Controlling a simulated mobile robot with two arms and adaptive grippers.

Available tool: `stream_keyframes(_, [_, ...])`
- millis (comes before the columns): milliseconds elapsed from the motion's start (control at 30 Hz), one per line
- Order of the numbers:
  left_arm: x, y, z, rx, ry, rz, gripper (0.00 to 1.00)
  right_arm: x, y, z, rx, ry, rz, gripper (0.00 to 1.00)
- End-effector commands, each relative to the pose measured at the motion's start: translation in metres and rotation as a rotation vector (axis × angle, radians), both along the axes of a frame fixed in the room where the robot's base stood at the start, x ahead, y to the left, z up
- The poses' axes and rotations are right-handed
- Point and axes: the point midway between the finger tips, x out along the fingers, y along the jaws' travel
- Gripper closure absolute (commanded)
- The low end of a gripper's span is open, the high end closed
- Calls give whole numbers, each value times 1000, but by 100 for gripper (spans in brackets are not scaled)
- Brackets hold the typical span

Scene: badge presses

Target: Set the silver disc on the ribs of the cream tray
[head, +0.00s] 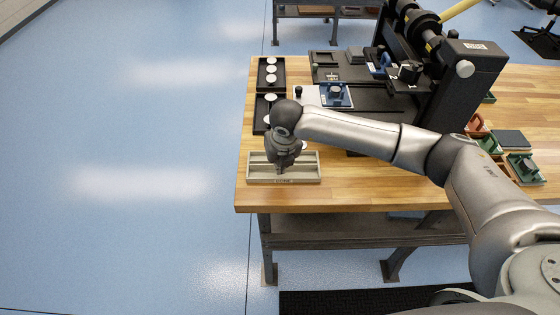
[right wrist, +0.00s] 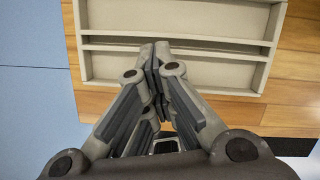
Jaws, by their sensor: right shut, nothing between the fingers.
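The cream tray (head: 253,181) lies at the table's front left corner. The right wrist view shows its walls and long ribs (right wrist: 215,48), and the parts of it in sight are bare. My right gripper (head: 281,171) points down over the tray; its fingertips (right wrist: 155,46) meet, shut and empty, in front of the ribs. I cannot tell whether they touch the tray. Pale round discs (head: 271,69) lie in a black tray behind; I cannot tell which of them, if any, is the silver disc. My left gripper is not in view.
Two black trays (head: 260,84) stand in a column at the table's left edge. A black press (head: 462,85) stands at the back right. Coloured holders (head: 524,168) sit at the right. Bare wood (head: 350,190) lies right of the cream tray.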

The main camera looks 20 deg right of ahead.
Motion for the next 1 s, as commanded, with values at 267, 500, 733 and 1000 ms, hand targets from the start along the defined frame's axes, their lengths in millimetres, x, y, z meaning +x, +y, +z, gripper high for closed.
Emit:
stream_keyframes(267, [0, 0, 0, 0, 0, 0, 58, -2, 2, 0, 0, 0, 1, 100])
stream_keyframes(500, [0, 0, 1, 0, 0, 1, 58, -4, 4, 0, 0, 1, 1, 100])
stream_keyframes(733, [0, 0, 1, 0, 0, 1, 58, -5, 6, 0, 0, 1, 0, 100])
stream_keyframes(1000, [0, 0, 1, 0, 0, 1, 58, -7, 8, 0, 0, 1, 0, 100])
